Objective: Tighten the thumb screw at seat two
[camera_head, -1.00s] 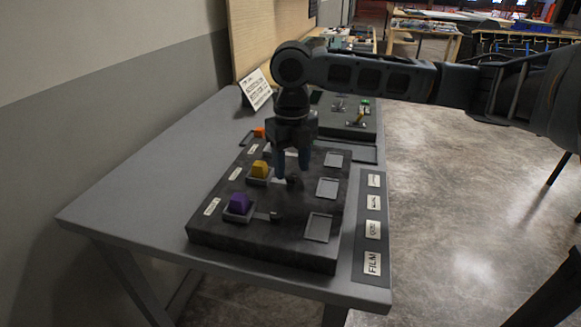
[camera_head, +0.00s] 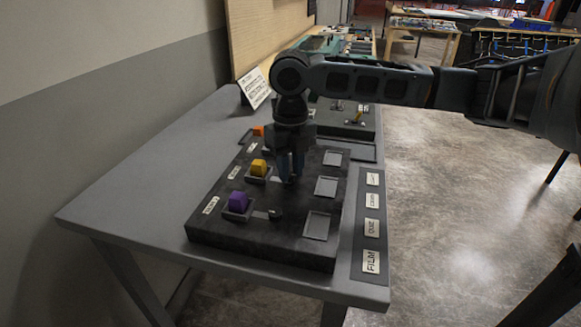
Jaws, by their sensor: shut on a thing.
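The dark console (camera_head: 262,243) lies on the grey table with a row of seats on its left. A purple block (camera_head: 238,201) sits in the nearest seat and a yellow block (camera_head: 259,167) in the middle seat. A thumb screw (camera_head: 275,213) stands beside the purple block's seat. My gripper (camera_head: 291,177) points down at the console, right of the yellow block, with its fingers shut at the thumb screw there. The fingers hide most of that screw. Seat number labels are too small to read surely.
Recessed plates (camera_head: 326,187) run along the console's right side. A label strip (camera_head: 371,230) with several name tags lies at the table's right edge. An orange block (camera_head: 258,130), a standing sign (camera_head: 254,87) and a second console (camera_head: 345,118) are farther back. The table's left side is clear.

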